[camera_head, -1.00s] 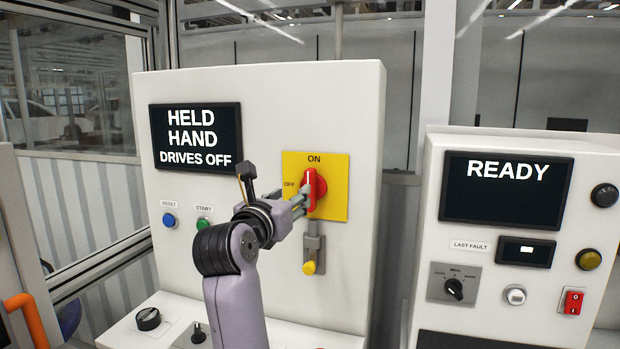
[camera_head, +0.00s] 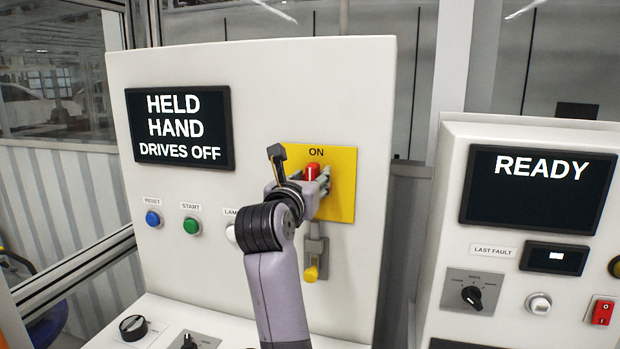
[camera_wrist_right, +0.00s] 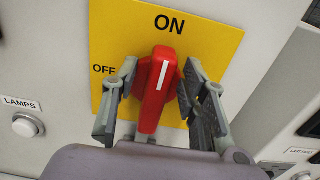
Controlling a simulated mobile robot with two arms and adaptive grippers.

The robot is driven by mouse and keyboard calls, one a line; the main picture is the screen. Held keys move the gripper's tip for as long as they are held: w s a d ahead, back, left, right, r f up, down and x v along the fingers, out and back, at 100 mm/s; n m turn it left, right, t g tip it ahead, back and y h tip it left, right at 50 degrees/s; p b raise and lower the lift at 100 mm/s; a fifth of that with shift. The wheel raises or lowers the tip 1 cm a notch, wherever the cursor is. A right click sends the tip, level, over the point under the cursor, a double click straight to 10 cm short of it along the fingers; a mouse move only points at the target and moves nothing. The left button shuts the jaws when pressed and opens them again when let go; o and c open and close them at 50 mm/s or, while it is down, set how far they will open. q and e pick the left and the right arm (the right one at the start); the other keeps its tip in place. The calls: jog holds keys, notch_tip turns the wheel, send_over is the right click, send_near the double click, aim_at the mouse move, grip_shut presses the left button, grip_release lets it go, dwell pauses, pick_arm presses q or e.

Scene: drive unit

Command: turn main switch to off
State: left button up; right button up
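The main switch is a red rotary handle (camera_head: 312,171) on a yellow plate (camera_head: 343,190) marked ON at the top and OFF at the left. In the right wrist view, the red handle (camera_wrist_right: 157,88) is upright, its white line pointing up toward ON with a slight lean. My right gripper (camera_head: 312,184) is at the switch, partly hiding it in the head view. My left gripper is not in view.
A grey latch with a yellow tip (camera_head: 311,272) hangs below the plate. Left are a display (camera_head: 180,129) reading HELD HAND DRIVES OFF, a blue button (camera_head: 153,218) and a green button (camera_head: 191,225). A second cabinet with a READY display (camera_head: 538,189) stands right.

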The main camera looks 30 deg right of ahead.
jog(key=shift+s, duration=0.1)
jog(key=shift+c, duration=1.7)
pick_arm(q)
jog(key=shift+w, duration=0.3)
pick_arm(e)
grip_shut()
